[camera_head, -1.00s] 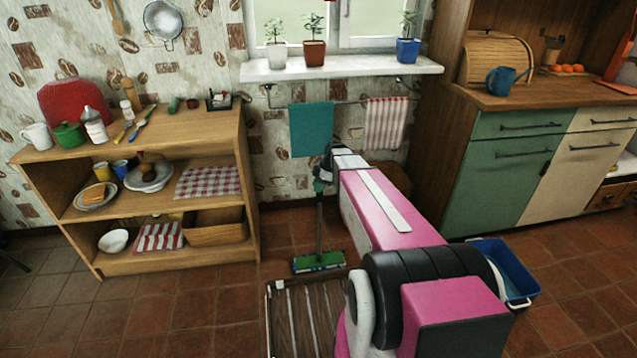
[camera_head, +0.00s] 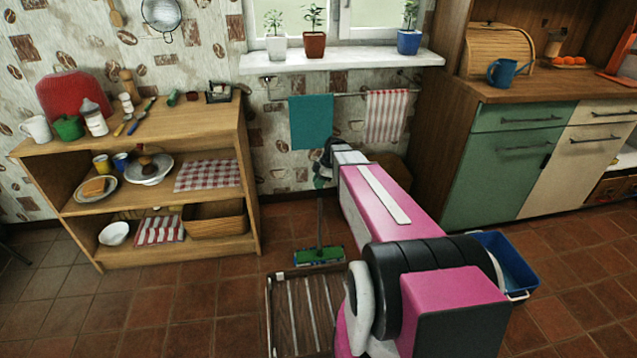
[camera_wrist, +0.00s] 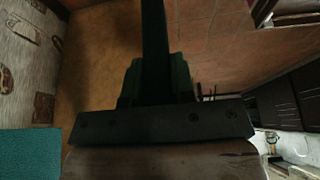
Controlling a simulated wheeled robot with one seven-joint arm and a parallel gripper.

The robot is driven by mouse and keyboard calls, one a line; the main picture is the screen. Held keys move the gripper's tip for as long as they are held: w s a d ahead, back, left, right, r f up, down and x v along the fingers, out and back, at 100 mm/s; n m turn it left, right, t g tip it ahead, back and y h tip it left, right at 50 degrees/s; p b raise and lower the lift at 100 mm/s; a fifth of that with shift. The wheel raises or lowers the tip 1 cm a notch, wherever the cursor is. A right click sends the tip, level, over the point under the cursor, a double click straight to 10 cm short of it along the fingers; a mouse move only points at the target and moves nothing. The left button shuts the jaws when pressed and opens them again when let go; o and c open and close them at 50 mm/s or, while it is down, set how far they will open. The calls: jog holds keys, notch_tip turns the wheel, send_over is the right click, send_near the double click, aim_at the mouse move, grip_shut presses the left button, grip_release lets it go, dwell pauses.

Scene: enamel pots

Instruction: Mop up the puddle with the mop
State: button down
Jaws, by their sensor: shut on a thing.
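The mop has a thin grey handle (camera_head: 320,222) and a flat green head (camera_head: 319,256) resting on the tiled floor in the head view. It stands roughly upright in front of the wall, right of the wooden shelf. My gripper (camera_head: 322,174) is shut on the upper handle; it is small and dark there. In the wrist view a dark bar, seemingly the handle (camera_wrist: 154,45), runs up from the gripper's dark mount. I cannot make out a puddle in either view; my pink arm hides part of the floor.
A slatted wooden rack (camera_head: 303,310) lies just in front of the mop head. A blue bucket (camera_head: 505,265) stands right of my arm. The open wooden shelf (camera_head: 180,265) is on the left, the green cabinet (camera_head: 500,185) on the right. The left front floor is clear.

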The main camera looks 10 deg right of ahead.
jog(key=shift+f, duration=0.35)
jog(key=s, duration=2.7)
jog(key=w, duration=3.1)
notch_tip(320, 180, up, 4)
jog(key=shift+w+d+r, duration=0.1)
jog(key=shift+w+r, duration=0.05)
jog(key=shift+r, duration=0.05)
jog(key=shift+d, duration=0.1)
dwell(0.6)
